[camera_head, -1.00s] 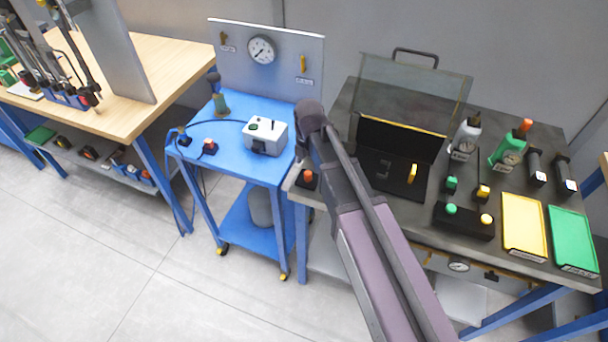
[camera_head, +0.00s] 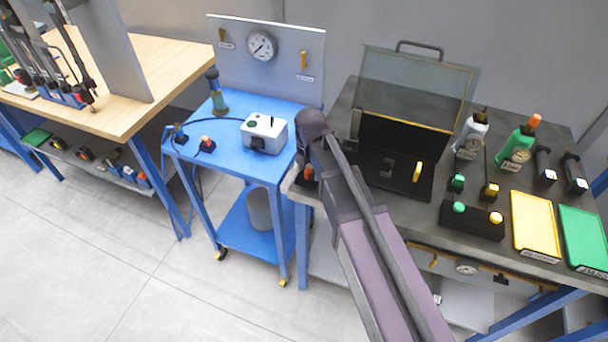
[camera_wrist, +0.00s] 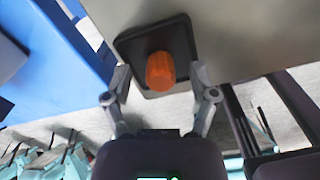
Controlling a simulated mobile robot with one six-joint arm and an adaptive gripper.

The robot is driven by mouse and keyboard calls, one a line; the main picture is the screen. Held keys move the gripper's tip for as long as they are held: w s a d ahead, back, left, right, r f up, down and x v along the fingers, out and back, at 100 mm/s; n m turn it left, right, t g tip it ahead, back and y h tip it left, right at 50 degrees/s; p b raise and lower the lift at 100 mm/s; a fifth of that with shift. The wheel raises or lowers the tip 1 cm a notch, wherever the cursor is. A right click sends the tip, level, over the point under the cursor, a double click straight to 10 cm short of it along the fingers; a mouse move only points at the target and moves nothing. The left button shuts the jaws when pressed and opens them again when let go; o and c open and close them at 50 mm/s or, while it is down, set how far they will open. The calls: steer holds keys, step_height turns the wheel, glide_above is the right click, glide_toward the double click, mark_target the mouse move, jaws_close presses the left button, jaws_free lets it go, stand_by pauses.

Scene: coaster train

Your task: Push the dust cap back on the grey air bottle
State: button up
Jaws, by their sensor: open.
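The grey air bottle (camera_head: 470,138) stands upright at the back of the dark right-hand bench, with a dial on its front and a dark top; no orange cap shows on it. A ribbed orange cap (camera_wrist: 160,72) sits on a black square pad (camera_wrist: 130,48) at the bench's left corner. The pad also shows in the head view (camera_head: 306,184), partly behind my arm. My gripper (camera_wrist: 160,70) is open, with one finger on each side of the cap in the wrist view; I cannot tell whether they touch it. The head view does not show my gripper clearly.
A green bottle (camera_head: 517,145) with an orange top stands right of the grey one. An open black case (camera_head: 398,165), a button box (camera_head: 472,222), a yellow tray (camera_head: 536,226) and a green tray (camera_head: 584,238) fill the bench. A blue cart (camera_head: 225,158) stands to the left.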

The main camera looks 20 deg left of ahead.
mark_target(309, 170)
steer(key=shift+c, duration=0.2)
stand_by(0.3)
steer(key=c, duration=0.9)
steer(key=shift+r, duration=0.2)
step_height(309, 170, up, 3)
steer(key=p, duration=0.3)
steer(key=shift+f, duration=0.2)
steer(key=s+d, duration=0.2)
steer(key=s, duration=0.2)
steer(key=s+d+r+p, duration=0.1)
steer(key=s+d, duration=0.1)
steer(key=s, duration=0.3)
steer(key=s+d+r+p, duration=0.1)
steer(key=s+d, duration=0.2)
steer(key=s, duration=0.2)
steer(key=shift+s, duration=0.2)
steer(key=shift+r, duration=0.15)
